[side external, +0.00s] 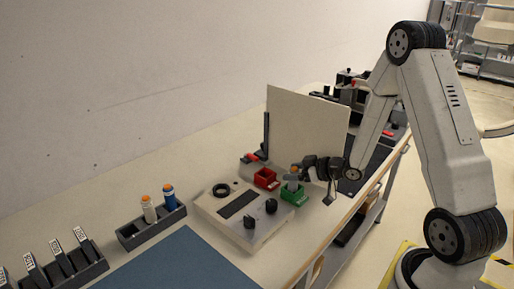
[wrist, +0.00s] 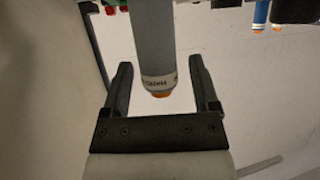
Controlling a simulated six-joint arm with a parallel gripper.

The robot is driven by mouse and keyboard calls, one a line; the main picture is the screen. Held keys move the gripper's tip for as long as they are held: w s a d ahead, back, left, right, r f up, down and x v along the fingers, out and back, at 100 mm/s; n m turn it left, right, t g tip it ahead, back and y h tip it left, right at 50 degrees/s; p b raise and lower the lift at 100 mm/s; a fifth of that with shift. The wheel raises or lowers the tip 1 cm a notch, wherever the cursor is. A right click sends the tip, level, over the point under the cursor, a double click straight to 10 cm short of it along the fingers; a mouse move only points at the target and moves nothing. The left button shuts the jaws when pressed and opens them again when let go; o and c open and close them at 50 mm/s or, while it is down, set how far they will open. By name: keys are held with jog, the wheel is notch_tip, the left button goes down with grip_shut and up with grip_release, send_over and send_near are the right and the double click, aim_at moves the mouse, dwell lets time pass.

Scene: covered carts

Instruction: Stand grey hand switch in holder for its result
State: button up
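The grey hand switch (side external: 292,181) stands upright at the green holder (side external: 295,197) in the side view, its lower end hidden by the holder. In the wrist view the switch (wrist: 152,40) shows a grey body, a white printed label and an orange end. My gripper (side external: 303,170) is beside the upper part of the switch. In the wrist view the fingers of my gripper (wrist: 160,68) are spread, one each side of the switch, with a clear gap on the right; the gripper looks open. The red holder (side external: 265,178) beside the green one looks empty.
A pale test box (side external: 244,222) with dark knobs stands left of the holders. A grey rack (side external: 150,226) holds a white and a blue switch. An upright pale panel (side external: 306,124) rises close behind my gripper. A blue mat (side external: 178,268) is bare.

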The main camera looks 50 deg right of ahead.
jog(key=shift+r, duration=0.15)
jog(key=shift+s+d+r, duration=0.1)
jog(key=shift+s+r, duration=0.05)
jog(key=shift+s, duration=0.05)
jog(key=v, duration=1.1)
jog(key=shift+s, duration=0.25)
dwell(0.5)
jog(key=w+a+f+m+g+h, duration=0.2)
jog(key=w+a+g+h, duration=0.15)
jog(key=a+g, duration=0.25)
jog(key=s+a+g, duration=0.4)
jog(key=s+a, duration=0.2)
jog(key=a, duration=0.4)
jog(key=shift+a+r+m, duration=0.2)
jog(key=shift+a+m, duration=0.15)
jog(key=shift+m, duration=0.05)
jog(key=shift+y, duration=0.25)
dwell(0.6)
